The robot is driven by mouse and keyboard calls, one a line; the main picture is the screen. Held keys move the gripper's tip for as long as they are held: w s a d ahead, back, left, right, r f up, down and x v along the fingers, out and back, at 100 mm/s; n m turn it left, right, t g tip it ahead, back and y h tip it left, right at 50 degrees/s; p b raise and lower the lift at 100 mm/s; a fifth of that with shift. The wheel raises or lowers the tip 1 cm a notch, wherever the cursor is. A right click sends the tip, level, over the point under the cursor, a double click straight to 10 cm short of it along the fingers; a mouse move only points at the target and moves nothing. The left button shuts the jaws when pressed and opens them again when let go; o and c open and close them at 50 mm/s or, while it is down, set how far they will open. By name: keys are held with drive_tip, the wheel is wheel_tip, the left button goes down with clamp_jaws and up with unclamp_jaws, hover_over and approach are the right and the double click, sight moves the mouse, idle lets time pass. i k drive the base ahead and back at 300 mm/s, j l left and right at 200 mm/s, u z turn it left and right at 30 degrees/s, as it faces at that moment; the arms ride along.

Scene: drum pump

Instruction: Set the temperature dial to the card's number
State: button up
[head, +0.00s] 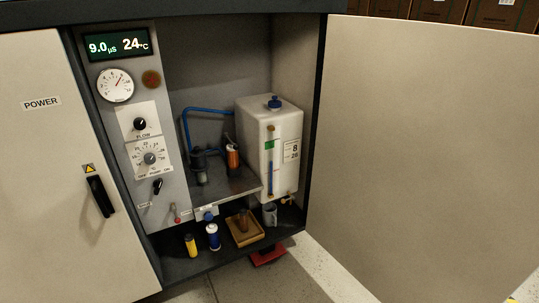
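The temperature dial (150,158) is a grey knob on a white numbered plate, on the grey control panel at the left of the open cabinet. Its pointer setting is too small to read. A display (118,45) above reads 9.0 µS and 24 °C. A white card (291,151) on the front of the white tank (268,130) shows what looks like 8 above 28; the small print is unclear. My gripper is not in view.
A FLOW knob (140,124) sits just above the dial, and a black switch (157,186) just below. A round gauge (116,85) is higher up. Bottles and a tray (245,230) stand on the low shelf. The open right door (430,140) bounds the right side.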

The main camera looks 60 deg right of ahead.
sight(149, 157)
drive_tip(key=k+l+u, duration=0.3)
drive_tip(key=l, duration=0.25)
drive_tip(key=k+l+u, duration=0.3)
drive_tip(key=k+l, duration=0.05)
drive_tip(key=l, duration=0.1)
